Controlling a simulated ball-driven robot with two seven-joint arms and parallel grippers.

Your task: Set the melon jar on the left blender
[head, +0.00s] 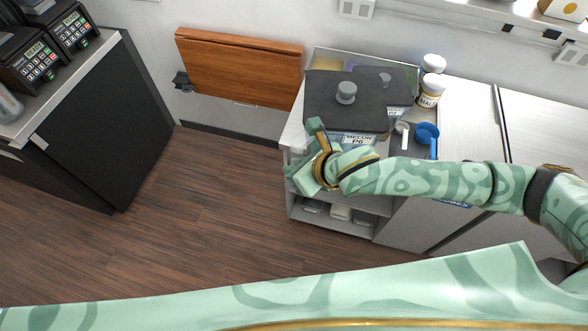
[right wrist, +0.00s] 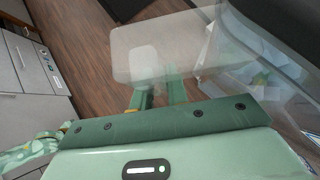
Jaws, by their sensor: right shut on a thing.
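The melon jar (head: 357,139) is a clear jar with a dark lid (head: 325,95), a grey knob and a "MELON P6" label. In the head view it is at the near left end of the counter by the wall. My right gripper (head: 316,150) is at its near left side, shut on it. In the right wrist view the fingers (right wrist: 158,95) meet a pale, see-through part of the jar (right wrist: 190,45). The exact grip is partly hidden. The left blender (head: 30,63) is a black base with a "READY" display on the far left counter. My left gripper is out of view.
A second blender base (head: 72,30) stands beside the left one. Another dark-lidded jar (head: 400,82) is behind the melon jar. White tubs (head: 429,98) and a blue scoop (head: 428,132) are to its right. A wooden folding shelf (head: 240,68) hangs on the wall. Open floor (head: 200,200) separates the counters.

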